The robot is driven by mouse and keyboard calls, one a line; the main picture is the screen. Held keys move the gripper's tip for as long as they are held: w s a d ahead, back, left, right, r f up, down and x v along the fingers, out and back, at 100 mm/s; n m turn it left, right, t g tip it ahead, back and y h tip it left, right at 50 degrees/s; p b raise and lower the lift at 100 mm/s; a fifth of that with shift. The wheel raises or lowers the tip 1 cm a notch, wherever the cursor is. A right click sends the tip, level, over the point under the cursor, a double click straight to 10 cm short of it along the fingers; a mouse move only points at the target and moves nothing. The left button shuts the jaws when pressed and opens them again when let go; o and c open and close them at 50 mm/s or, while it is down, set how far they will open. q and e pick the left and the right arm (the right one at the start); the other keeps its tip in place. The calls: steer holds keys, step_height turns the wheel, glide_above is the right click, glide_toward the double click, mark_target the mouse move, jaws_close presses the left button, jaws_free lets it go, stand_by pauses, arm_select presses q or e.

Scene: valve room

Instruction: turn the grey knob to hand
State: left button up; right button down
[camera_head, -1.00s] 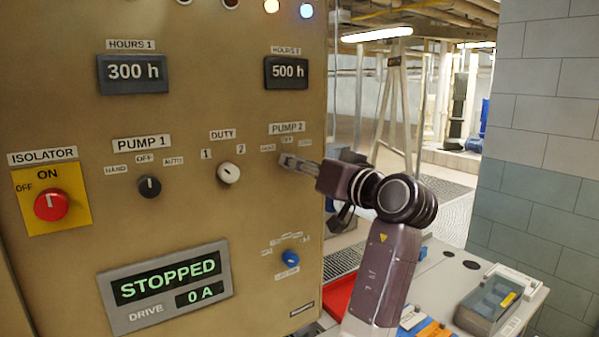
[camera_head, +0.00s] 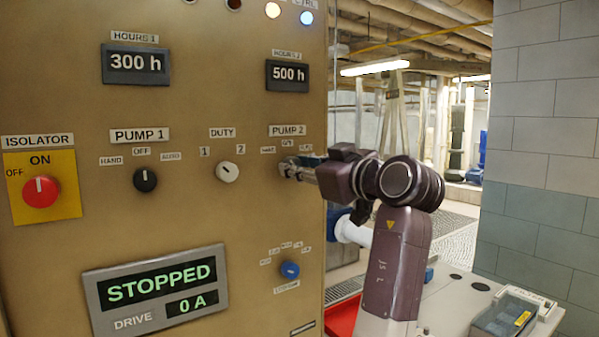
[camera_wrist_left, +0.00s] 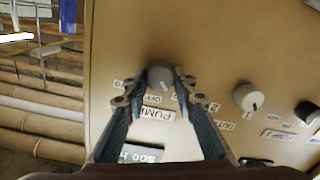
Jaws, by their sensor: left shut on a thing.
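The grey knob (camera_wrist_left: 161,76) sits on the tan panel under the PUMP 2 label (camera_head: 288,131), which also shows upside down in the wrist view (camera_wrist_left: 156,114). My left gripper (camera_head: 290,168) reaches it from the right. In the left wrist view the two fingertips (camera_wrist_left: 160,84) are on either side of the grey knob, shut on it. In the head view the fingers hide most of the knob, and its pointer direction cannot be read there. Small position labels, including HAND (camera_head: 268,150), surround it. My right gripper is not in view.
To the left are a white DUTY knob (camera_head: 227,172), a black PUMP 1 knob (camera_head: 145,179) and the red isolator (camera_head: 40,191). A blue knob (camera_head: 290,269) is below. The display (camera_head: 158,288) reads STOPPED. A tiled wall (camera_head: 545,130) stands at right.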

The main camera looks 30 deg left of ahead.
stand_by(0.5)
arm_select(q)
steer(key=o, duration=0.9)
steer(key=shift+a, duration=0.1)
steer(key=shift+o, duration=1.3)
steer(key=shift+w+a+f, duration=0.1)
steer(key=shift+w+a, duration=0.05)
steer(key=shift+a, duration=0.05)
steer(key=shift+d, duration=0.1)
steer(key=v, duration=0.7)
steer(key=shift+d, duration=0.2)
